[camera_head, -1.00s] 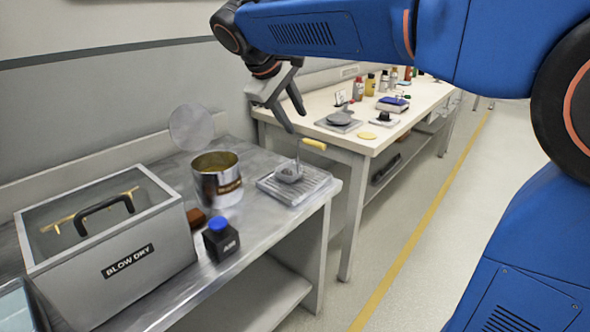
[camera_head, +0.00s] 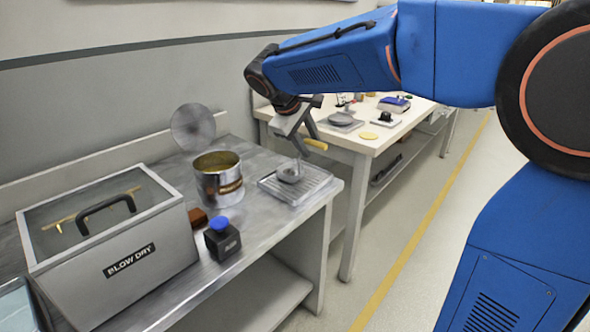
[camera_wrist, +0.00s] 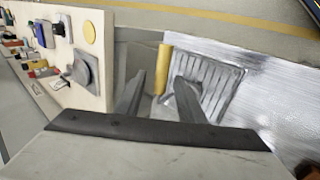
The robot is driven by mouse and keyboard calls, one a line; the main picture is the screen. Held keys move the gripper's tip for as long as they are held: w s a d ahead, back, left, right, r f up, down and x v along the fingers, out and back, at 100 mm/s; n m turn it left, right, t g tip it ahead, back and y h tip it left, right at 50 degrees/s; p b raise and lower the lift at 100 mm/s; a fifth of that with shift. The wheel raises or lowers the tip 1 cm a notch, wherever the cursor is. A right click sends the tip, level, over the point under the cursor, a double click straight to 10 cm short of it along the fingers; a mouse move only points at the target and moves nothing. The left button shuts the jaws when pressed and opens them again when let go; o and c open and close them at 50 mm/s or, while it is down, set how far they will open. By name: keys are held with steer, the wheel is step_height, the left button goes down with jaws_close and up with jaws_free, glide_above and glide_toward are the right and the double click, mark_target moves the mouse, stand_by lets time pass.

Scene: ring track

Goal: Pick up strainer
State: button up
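The strainer has a yellow handle (camera_head: 316,144) and a grey bowl (camera_head: 290,173) resting on a ribbed metal tray (camera_head: 318,190). Its handle slants up above the tray. My gripper (camera_head: 309,145) is low over the tray, its fingers close to the handle. In the wrist view, the yellow handle (camera_wrist: 162,70) shows between and just past the two spread fingers of my gripper (camera_wrist: 158,88). The gripper is open and does not hold the handle. The bowl is mostly hidden behind a finger there.
A metal pot (camera_head: 219,181), a black bottle with a blue cap (camera_head: 222,243) and a blow dry box (camera_head: 120,235) stand left of the tray. A white table (camera_head: 366,144) with several lab items lies behind. The floor at right is clear.

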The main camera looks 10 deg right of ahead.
jaws_close()
stand_by(0.3)
